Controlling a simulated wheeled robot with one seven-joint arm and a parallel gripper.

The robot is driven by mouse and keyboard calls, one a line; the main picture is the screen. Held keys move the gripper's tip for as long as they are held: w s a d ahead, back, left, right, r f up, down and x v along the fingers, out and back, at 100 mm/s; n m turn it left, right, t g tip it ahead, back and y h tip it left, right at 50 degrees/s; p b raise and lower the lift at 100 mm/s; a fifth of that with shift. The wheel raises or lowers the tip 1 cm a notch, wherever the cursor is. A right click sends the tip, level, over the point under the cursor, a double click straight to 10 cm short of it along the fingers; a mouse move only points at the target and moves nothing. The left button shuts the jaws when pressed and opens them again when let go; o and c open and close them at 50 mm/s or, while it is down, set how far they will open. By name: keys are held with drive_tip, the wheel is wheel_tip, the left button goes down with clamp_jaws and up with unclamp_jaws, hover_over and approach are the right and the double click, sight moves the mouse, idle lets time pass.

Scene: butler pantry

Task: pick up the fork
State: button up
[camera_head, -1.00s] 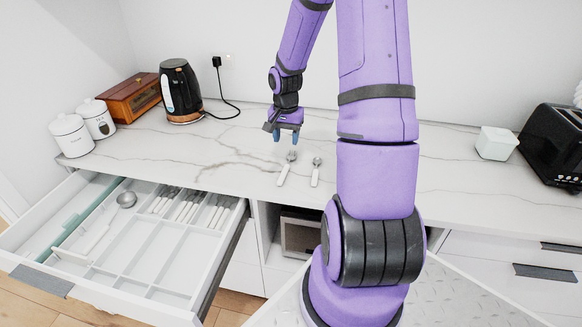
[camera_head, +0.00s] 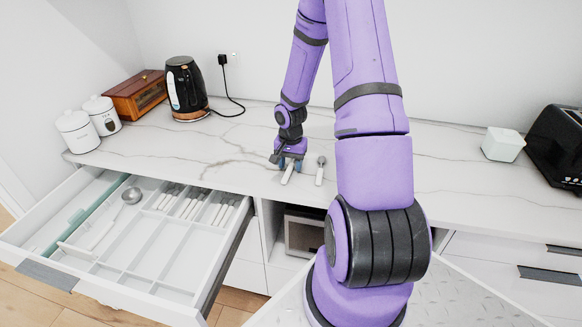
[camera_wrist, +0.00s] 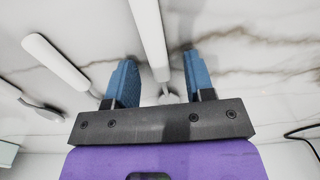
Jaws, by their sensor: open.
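My gripper (camera_head: 290,164) is low over the counter, with its fingers open. In the wrist view its two blue fingers (camera_wrist: 159,62) stand on either side of a white-handled utensil (camera_wrist: 148,32), which also shows in the head view (camera_head: 287,177). Its metal head is mostly hidden behind the gripper, so I cannot tell for sure that it is the fork. A second white-handled utensil (camera_head: 320,173) lies to its right; in the wrist view it is left of the fingers (camera_wrist: 55,60). A third utensil (camera_wrist: 40,109) with a metal head lies farther left there.
An open drawer (camera_head: 113,286) at the left holds several utensils and a ladle (camera_head: 132,196). A black kettle (camera_head: 186,90), wooden box (camera_head: 138,95) and white canisters (camera_head: 77,133) stand back left. A white box (camera_head: 502,144) and toaster (camera_head: 560,150) stand right.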

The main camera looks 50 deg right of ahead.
clamp_jaws()
idle(0.4)
